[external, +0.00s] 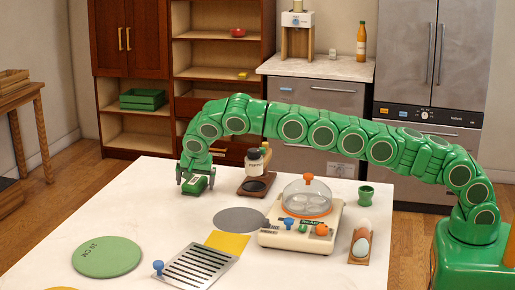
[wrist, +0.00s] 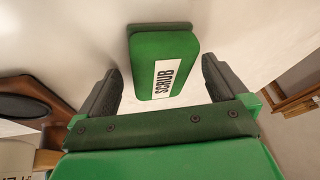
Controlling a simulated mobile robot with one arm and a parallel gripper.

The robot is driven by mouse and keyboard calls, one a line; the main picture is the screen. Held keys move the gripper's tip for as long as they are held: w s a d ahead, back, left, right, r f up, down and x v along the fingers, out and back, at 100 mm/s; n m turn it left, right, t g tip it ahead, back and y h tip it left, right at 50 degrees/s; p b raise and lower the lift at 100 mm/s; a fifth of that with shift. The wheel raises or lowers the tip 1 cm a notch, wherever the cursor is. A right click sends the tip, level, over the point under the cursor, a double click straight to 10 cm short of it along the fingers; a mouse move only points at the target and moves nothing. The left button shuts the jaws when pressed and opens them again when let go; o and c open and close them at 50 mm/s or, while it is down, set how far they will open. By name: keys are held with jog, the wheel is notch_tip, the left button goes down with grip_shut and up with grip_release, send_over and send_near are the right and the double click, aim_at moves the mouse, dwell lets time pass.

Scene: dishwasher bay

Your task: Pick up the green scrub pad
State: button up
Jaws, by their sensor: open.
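The green scrub pad (wrist: 148,52) lies on the white table, with a white label reading SCRUB on it. In the wrist view it sits between and a little beyond the two dark fingers of my gripper (wrist: 160,88). The fingers are open, one on each side, with a gap between each finger and the pad. In the external view my gripper (external: 195,182) points down over the scrub pad (external: 197,184) near the table's far left edge. The fingers hide part of the pad there.
A wooden stand (external: 257,186) with a dark round recess and a bottle is just right of my gripper. An egg cooker (external: 300,232), a grey disc (external: 240,220), a slotted metal plate (external: 195,268) and a green round mat (external: 107,257) lie nearer. The table left of the pad is clear.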

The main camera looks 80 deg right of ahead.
aim_at(194, 179)
jog(key=c, duration=1.1)
jog(key=shift+r, duration=0.1)
jog(key=shift+r, duration=0.15)
jog(key=shift+c, duration=1.2)
jog(key=shift+r, duration=0.25)
jog(key=shift+c, duration=0.6)
jog(key=shift+r, duration=1.4)
jog(key=shift+s+a, duration=0.15)
jog(key=shift+a, duration=0.15)
jog(key=shift+a, duration=0.1)
